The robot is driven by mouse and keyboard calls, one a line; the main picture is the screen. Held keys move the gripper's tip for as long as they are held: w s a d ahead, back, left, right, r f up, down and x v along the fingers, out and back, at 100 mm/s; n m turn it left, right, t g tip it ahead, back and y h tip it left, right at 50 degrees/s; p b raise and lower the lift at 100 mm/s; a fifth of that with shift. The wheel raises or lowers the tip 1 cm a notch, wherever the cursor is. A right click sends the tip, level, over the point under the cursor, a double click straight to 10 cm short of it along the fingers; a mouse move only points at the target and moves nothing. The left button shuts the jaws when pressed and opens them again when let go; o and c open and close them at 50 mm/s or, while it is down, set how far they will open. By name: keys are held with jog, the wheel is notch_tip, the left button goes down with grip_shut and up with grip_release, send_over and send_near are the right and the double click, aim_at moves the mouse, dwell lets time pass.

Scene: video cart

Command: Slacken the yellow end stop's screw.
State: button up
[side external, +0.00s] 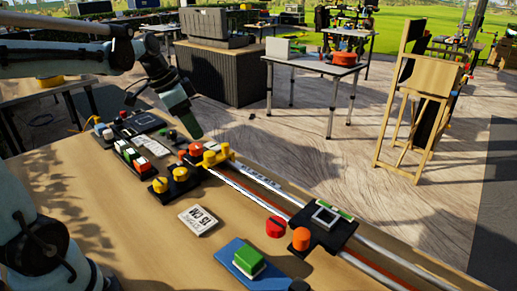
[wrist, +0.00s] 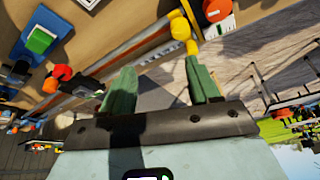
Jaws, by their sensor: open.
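The yellow end stop (side external: 225,151) sits at the far end of the rail in the side view, with a round yellow knob (side external: 209,159) in front that looks like its screw. In the wrist view the yellow end stop (wrist: 192,47) and its yellow knob (wrist: 180,27) show at top, beyond my right-hand finger. My gripper (side external: 191,128) is above and slightly left of the stop, apart from it. In the wrist view my gripper (wrist: 161,85) has its green fingers wide apart with nothing between them.
A black carriage (side external: 343,235) with an orange knob (side external: 301,239) rides the rail nearer the camera. A red knob (side external: 195,149) and yellow knobs (side external: 160,185) crowd the stop. A "15 CM" card (side external: 198,220) and a blue base (side external: 232,258) with a green block lie on the table.

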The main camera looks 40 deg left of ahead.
jog(key=m, duration=0.1)
send_near(209, 153)
jog(key=shift+h, duration=0.4)
jog(key=x, duration=0.8)
jog(key=shift+w+a+f, duration=0.1)
jog(key=shift+a+f, duration=0.15)
jog(key=shift+f, duration=0.05)
jog(key=shift+c, duration=0.4)
jog(key=c, duration=1)
